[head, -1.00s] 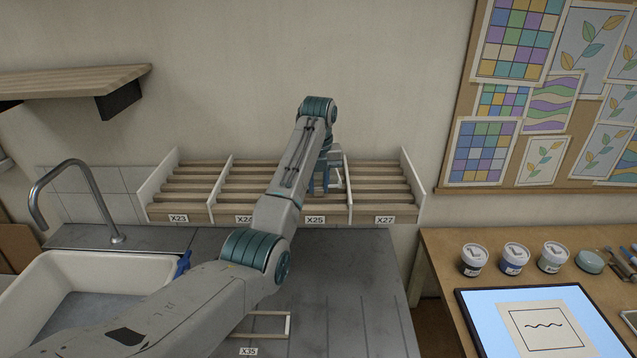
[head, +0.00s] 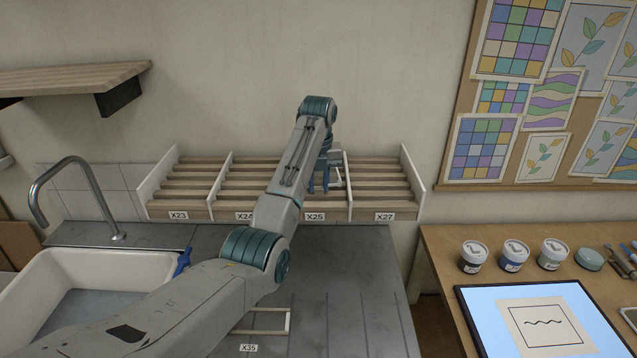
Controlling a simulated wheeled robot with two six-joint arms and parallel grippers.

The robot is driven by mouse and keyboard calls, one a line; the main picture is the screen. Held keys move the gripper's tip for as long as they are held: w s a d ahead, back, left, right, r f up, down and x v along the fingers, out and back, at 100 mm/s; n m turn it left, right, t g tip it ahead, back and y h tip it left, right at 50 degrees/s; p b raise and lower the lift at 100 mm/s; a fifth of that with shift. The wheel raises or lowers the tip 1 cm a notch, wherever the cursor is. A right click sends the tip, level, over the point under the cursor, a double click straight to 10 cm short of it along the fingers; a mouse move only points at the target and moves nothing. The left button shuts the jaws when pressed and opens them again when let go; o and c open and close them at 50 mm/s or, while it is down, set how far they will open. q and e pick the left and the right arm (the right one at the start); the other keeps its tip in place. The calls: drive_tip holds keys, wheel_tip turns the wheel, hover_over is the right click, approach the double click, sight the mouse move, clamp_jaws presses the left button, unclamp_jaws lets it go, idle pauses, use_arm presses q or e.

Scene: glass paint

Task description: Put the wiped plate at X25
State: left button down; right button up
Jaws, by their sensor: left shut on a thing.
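My left gripper (head: 326,186) is at the wall rack, in the slot area labelled X25 (head: 315,217), close to the divider on the X27 side. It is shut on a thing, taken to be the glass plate. The plate is clear or hidden behind my arm, so its outline and whether it touches the slats cannot be made out. The rack (head: 378,188) has wooden slats and white dividers. My left forearm covers part of X24 (head: 244,217) and X25. My right gripper is not in view.
The X23 (head: 178,216) and X27 (head: 385,217) bays look empty. A sink (head: 90,280) with a tap (head: 85,175) is at left. A wire-like stand at X35 (head: 249,348) is on the grey counter. Paint jars (head: 513,257) and a lit panel (head: 540,320) are at right.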

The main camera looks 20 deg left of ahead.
use_arm(q)
drive_tip(key=shift+r, duration=0.1)
drive_tip(key=shift+c, duration=2.4)
unclamp_jaws()
